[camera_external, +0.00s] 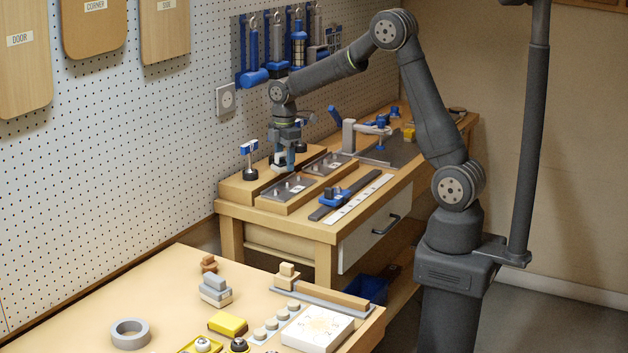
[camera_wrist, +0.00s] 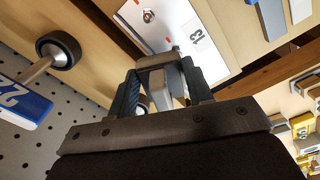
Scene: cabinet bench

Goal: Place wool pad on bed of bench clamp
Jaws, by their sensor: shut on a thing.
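My gripper (camera_external: 286,161) is low over the left back part of the cabinet bench, pointing down. In the wrist view my gripper (camera_wrist: 166,84) is shut on a pale grey piece (camera_wrist: 160,95), mostly hidden by the fingers. It may be the wool pad, but I cannot tell for certain. A clamp with a grey upright, an arm and blue parts (camera_external: 349,134), probably the bench clamp, stands farther back to the right of my gripper. Its bed is hard to make out.
Metal plates on wooden blocks (camera_external: 290,190) lie in front of my gripper; one plate (camera_wrist: 187,32) is marked 13. A black-based post with a blue tag (camera_external: 250,160) stands close left. A blue slide tool (camera_external: 336,196) and pale strip lie nearer the front edge.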

